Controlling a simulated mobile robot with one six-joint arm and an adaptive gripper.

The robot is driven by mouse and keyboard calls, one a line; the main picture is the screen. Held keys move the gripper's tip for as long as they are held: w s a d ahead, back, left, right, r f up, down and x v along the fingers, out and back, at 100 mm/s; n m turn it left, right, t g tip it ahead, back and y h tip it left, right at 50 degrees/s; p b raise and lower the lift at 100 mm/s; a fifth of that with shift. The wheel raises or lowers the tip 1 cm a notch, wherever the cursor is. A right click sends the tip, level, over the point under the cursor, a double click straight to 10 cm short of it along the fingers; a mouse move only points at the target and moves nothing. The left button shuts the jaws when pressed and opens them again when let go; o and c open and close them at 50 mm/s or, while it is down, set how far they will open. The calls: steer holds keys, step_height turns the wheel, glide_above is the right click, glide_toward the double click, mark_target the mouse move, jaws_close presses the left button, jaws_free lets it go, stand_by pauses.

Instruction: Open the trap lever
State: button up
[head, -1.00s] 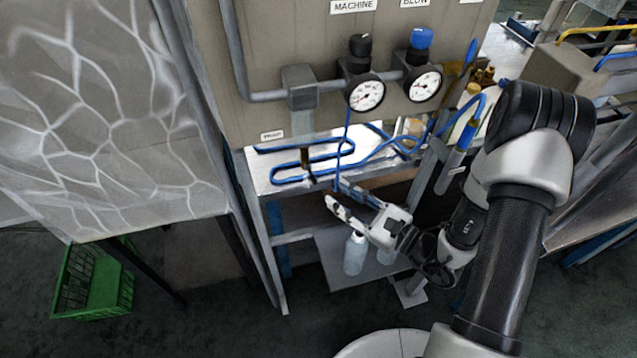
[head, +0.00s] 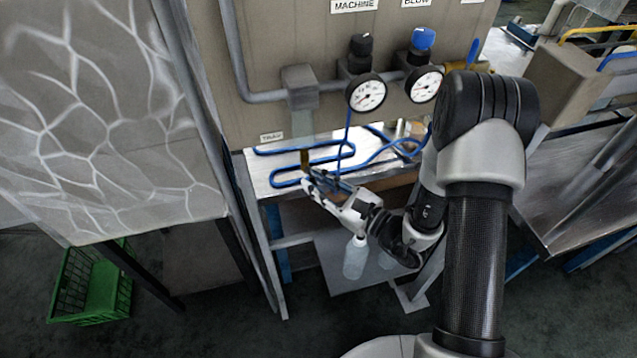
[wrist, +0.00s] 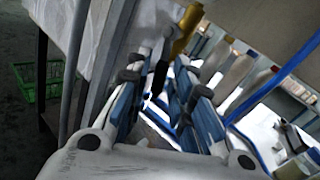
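The trap valve (head: 304,158) is a small brass-coloured piece under the grey pipe, near the TRAP label (head: 272,137) in the head view. In the wrist view the brass body (wrist: 187,28) is at top centre, and what looks like its dark lever (wrist: 160,76) hangs below it. My gripper (head: 311,180) is just below the valve in the head view. In the wrist view my gripper (wrist: 161,66) has its two blue-padded fingers apart, with the dark lever showing between their tips. I cannot tell whether either finger touches it.
A blue hose (head: 290,183) lies coiled on the metal shelf (head: 262,187) around the valve. Two gauges (head: 367,93) sit on the panel to the right. A clear bottle (head: 355,258) stands on the lower shelf. A green crate (head: 90,283) is at left on the floor.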

jaws_close()
steer(key=m+b, duration=0.1)
steer(key=a+m+t+y, duration=0.1)
steer(key=shift+s+a+f+m+b, duration=0.1)
steer(key=shift+s+f+m+b, duration=0.1)
steer(key=shift+m+b, duration=0.2)
steer(key=shift+o, duration=1.7)
jaws_free()
